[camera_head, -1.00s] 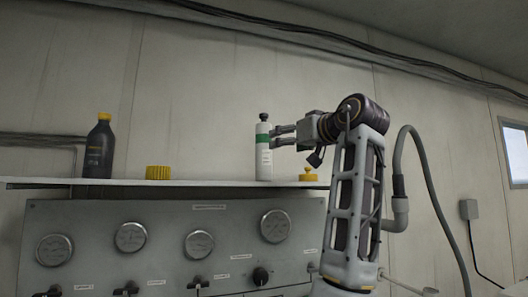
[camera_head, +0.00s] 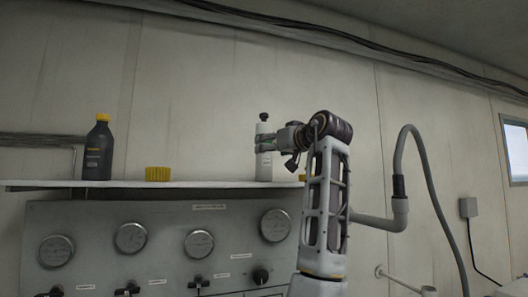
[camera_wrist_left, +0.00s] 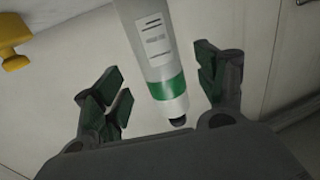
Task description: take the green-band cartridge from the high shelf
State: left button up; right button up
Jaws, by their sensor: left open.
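The green-band cartridge (camera_head: 264,166) is a white cylinder with a black knob on top, standing upright on the high shelf (camera_head: 215,184). My left gripper (camera_head: 268,140) is at its upper part, coming from the right, and hides most of the green band. In the left wrist view the cartridge (camera_wrist_left: 152,45) appears upside down, with its label and green band visible. The open fingers of the left gripper (camera_wrist_left: 163,88) stand on either side of it, with gaps showing. My right gripper is not in view.
A dark bottle with a yellow cap (camera_head: 98,150) and a yellow ribbed cap (camera_head: 158,174) stand further left on the shelf. A yellow knobbed piece (camera_wrist_left: 14,42) is close right of the cartridge, mostly hidden by my arm. A gauge panel (camera_head: 165,218) lies below.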

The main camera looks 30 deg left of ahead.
pick_arm(q)
jog(key=shift+p+x, duration=1.2)
jog(key=shift+x, duration=1.45)
jog(key=c, duration=1.4)
